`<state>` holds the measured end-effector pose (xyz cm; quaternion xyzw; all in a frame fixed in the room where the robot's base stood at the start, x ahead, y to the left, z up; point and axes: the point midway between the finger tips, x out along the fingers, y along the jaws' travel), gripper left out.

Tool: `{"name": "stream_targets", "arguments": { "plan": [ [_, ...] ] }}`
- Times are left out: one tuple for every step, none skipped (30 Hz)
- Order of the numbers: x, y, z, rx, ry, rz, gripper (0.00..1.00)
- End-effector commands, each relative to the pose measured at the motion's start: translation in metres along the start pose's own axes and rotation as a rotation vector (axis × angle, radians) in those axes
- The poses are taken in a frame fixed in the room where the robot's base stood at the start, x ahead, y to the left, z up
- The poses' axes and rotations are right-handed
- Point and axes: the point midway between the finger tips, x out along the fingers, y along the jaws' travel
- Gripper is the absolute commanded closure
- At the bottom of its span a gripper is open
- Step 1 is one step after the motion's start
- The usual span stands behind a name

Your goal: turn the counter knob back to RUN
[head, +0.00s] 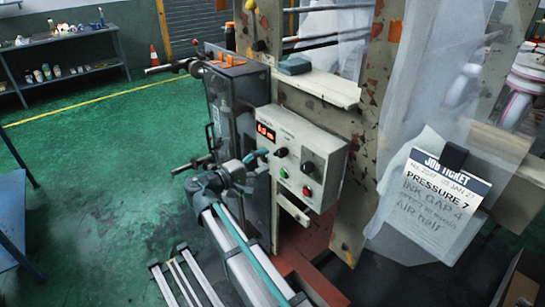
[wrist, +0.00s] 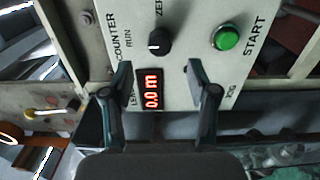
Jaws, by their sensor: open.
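The counter knob (wrist: 160,42) is a small black knob on the pale control panel, between the printed words RUN and ZERO. A small pale mark shows on its left side, toward RUN. In the head view the knob (head: 281,152) is right of the red display. My gripper (wrist: 158,74) is open and empty. In the head view my gripper (head: 257,156) is close to the panel's left part.
A green START button (wrist: 226,37) sits near the knob. The panel (head: 325,144) also carries a larger black knob (head: 308,167) and a red button (head: 307,190). A job ticket (head: 435,195) hangs at right. A cream shelf (head: 318,88) juts out above.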

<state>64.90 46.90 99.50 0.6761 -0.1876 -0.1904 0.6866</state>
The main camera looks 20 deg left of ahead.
Motion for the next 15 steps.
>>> {"name": "stream_targets", "arguments": {
  "plan": [
    [-0.011, 0.0, 0.0, 0.0, 0.003, 0.0, 0.41],
    [-0.016, 0.0, 0.0, 0.0, 0.002, 0.0, 0.41],
    [-0.024, 0.0, 0.0, 0.0, 0.003, 0.0, 0.41],
    [-0.029, 0.0, -0.001, 0.0, 0.003, 0.0, 0.41],
    [-0.033, 0.0, 0.0, 0.0, 0.003, 0.0, 0.41],
    [-0.038, 0.0, 0.0, 0.0, 0.001, 0.0, 0.41],
    [-0.042, 0.0, 0.0, 0.0, 0.001, 0.0, 0.41],
    [-0.045, 0.0, 0.0, 0.0, 0.002, 0.0, 0.41],
    [-0.049, 0.0, -0.001, 0.0, 0.002, 0.0, 0.41],
    [-0.051, 0.0, 0.0, 0.0, 0.002, 0.0, 0.41],
    [-0.052, 0.0, 0.0, 0.0, 0.001, 0.0, 0.41],
    [-0.054, 0.0, 0.0, 0.0, 0.001, 0.0, 0.41],
    [-0.055, 0.0, 0.0, 0.0, 0.0, 0.0, 0.41],
    [-0.056, 0.0, 0.0, 0.0, 0.0, 0.0, 0.41],
    [-0.056, 0.0, 0.0, 0.0, -0.001, 0.0, 0.41]
  ]
}}
